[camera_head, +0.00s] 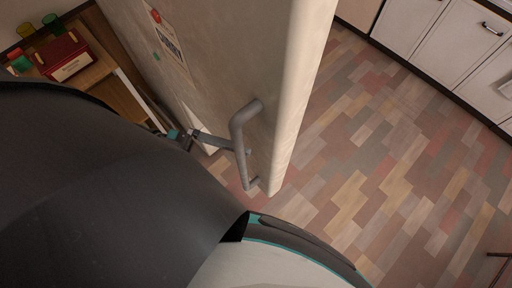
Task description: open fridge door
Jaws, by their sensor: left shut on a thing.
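The fridge door (222,62) is a tall off-white panel in the upper middle, with its pale edge facing right. A grey bar handle (239,137) is fixed to the door near that edge. My left gripper (240,150) reaches the handle from the left and is shut on it. My dark left arm fills the lower left and hides the floor there. Whether the door stands ajar I cannot tell. My right gripper is not in view.
Patterned floor (385,160) is clear to the right of the door. White cabinets (450,45) stand at the upper right. A wooden shelf (125,95) with a red box (68,58) and coloured cups is at the upper left.

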